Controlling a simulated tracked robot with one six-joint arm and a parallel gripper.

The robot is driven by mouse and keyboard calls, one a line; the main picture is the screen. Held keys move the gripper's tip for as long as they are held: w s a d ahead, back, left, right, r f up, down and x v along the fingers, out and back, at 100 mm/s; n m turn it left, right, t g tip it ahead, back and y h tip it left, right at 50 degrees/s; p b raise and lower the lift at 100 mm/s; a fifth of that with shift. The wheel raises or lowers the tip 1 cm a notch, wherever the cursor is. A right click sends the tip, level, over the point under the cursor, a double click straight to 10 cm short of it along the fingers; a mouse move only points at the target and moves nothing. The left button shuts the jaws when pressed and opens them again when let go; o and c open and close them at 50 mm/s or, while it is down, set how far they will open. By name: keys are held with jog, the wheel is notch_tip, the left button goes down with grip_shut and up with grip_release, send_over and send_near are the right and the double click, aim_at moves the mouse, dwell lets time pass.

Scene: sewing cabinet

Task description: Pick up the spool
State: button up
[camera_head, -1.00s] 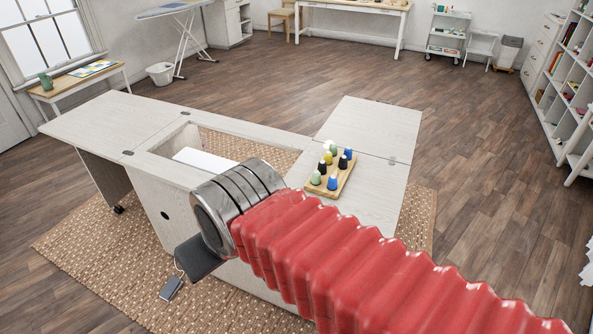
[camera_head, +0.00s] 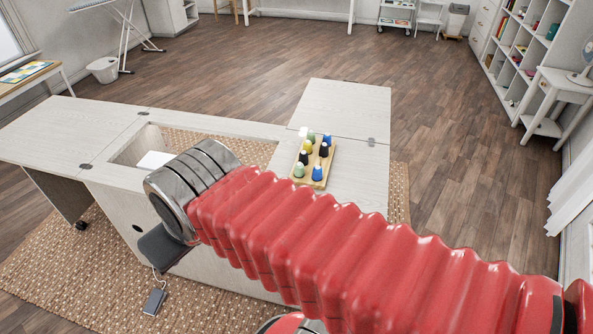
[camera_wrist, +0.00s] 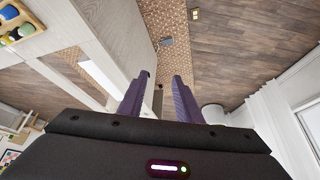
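Several spools of thread, among them a blue one (camera_head: 317,173), a black one (camera_head: 324,149) and a pale green one (camera_head: 299,170), stand upright on a wooden tray (camera_head: 307,184) on the white sewing cabinet. Which spool is meant cannot be told. In the wrist view, part of the tray (camera_wrist: 22,32) with a blue spool (camera_wrist: 24,30) shows at the top left. My gripper (camera_wrist: 158,80) is open there, its two purple fingers apart with nothing between them. The fingers point away from the tray. In the head view the fingers do not show.
The cabinet top (camera_head: 343,107) has an open recess left of the tray. A foot pedal (camera_head: 154,301) lies on the woven rug (camera_head: 75,285). A small white table (camera_head: 573,85) stands at the right. Wooden floor (camera_head: 450,170) is clear behind and right of the cabinet.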

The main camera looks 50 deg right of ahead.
jog(key=shift+o, duration=1)
jog(key=shift+w+d, duration=0.1)
jog(key=shift+w, duration=0.05)
jog(key=w+d+m+g, duration=0.1)
jog(key=w+d+m, duration=0.8)
jog(key=d+m, duration=0.2)
jog(key=m+y, duration=0.1)
jog(key=m, duration=2.2)
send_over(301, 164)
jog(key=s+d, duration=0.1)
jog(key=s, duration=0.4)
notch_tip(301, 164, down, 14)
jog(key=shift+d+r, duration=0.1)
jog(key=x, duration=0.8)
jog(key=shift+w+f, duration=0.2)
jog(key=shift+f, duration=0.1)
